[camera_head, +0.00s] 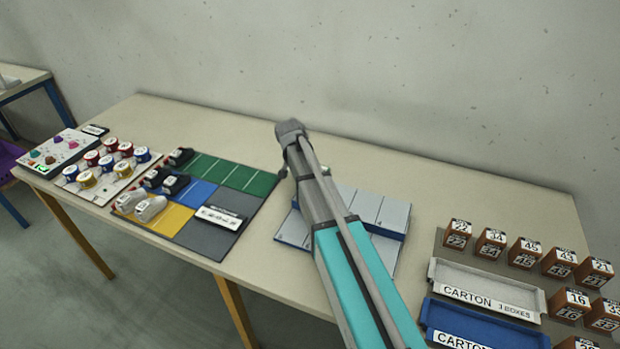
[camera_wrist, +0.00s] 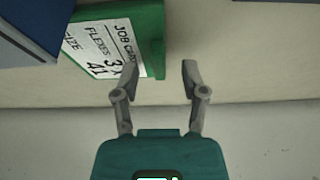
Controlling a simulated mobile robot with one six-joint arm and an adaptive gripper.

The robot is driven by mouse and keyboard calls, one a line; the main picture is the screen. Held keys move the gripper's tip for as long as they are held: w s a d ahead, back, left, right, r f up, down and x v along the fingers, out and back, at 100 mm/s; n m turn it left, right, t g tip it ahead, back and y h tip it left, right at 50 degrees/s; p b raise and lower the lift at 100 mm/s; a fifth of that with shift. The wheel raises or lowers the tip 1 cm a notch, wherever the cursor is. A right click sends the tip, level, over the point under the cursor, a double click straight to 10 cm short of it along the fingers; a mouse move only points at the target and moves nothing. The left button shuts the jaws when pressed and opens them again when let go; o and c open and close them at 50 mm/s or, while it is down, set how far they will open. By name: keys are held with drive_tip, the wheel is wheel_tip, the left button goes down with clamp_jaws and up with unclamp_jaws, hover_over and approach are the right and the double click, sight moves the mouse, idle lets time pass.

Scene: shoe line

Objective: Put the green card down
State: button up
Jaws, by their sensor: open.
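The green card (camera_wrist: 151,45) has a white label (camera_wrist: 101,48) reading "JOB CARD", "FLEXES" and "SIZE 41". In the wrist view it is at the upper left of centre, over the beige table top; whether it rests there I cannot tell. My gripper (camera_wrist: 160,70) is open. Its left fingertip overlaps the card's lower part in the picture, and its right fingertip is just right of the card, so nothing is clamped. Contact with the left finger is unclear.
A blue-edged board with grey panels (camera_head: 367,205) lies beside my arm. Left is a coloured mat (camera_head: 240,175) with shoes, then a board of spools (camera_head: 105,165). Right are a grey carton tray (camera_head: 487,283), a blue one (camera_head: 480,322) and several brown boxes (camera_head: 525,252). The back strip is clear.

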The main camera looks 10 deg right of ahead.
drive_tip(key=shift+w+d+f, duration=0.1)
drive_tip(key=shift+f, duration=0.25)
idle(0.4)
clamp_jaws()
